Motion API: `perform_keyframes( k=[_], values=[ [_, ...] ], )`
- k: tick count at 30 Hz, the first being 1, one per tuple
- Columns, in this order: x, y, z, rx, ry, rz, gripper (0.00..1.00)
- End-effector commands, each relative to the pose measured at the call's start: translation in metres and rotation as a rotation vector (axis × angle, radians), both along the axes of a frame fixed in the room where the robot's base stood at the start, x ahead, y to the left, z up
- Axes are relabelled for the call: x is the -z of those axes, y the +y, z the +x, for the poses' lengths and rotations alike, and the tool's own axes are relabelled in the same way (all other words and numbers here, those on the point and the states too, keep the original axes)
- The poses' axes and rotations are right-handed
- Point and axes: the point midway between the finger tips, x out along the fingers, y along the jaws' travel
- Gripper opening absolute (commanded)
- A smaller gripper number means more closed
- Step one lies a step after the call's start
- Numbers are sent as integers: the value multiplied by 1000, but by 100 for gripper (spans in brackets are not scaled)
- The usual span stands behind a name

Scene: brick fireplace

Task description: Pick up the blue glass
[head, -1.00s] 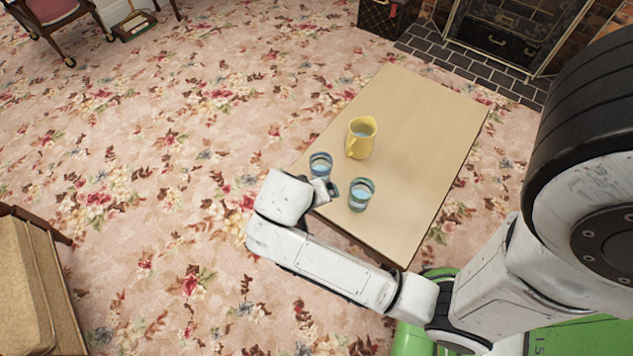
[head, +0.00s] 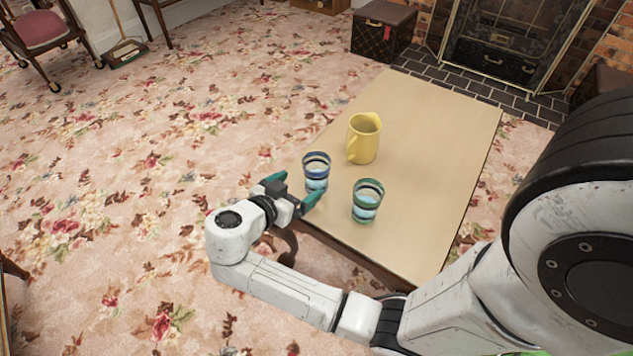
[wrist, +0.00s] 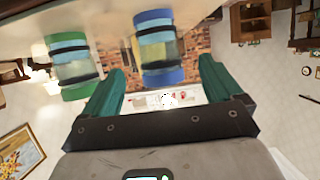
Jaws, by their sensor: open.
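The blue glass (head: 316,180), blue-rimmed with a dark band, stands upright on the low wooden table (head: 425,160) near its left edge. A similar green-rimmed glass (head: 367,207) stands to its right and nearer me. My gripper (head: 293,190) is open and empty at the table's left edge, its teal fingers pointing toward the blue glass. In the wrist view, which is upside down, the blue glass (wrist: 158,50) shows ahead between the fingertips (wrist: 160,75). The green glass (wrist: 70,66) shows to the left, beyond the left finger.
A yellow pitcher (head: 363,140) stands behind the glasses on the table. The right and far parts of the tabletop are bare. A brown chest (head: 383,30) and the fireplace lie beyond. Open floral carpet (head: 130,170) is left of the table.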

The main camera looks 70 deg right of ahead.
Motion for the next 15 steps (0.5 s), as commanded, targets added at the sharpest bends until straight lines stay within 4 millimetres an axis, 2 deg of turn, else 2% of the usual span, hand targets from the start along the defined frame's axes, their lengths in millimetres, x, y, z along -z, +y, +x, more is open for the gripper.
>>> perform_keyframes(
  k=[4,11,15],
  values=[
    [11,-21,-6,3,3,3,93],
    [17,-36,-10,0,2,4,93],
    [27,-50,-15,3,3,4,93]
  ],
)
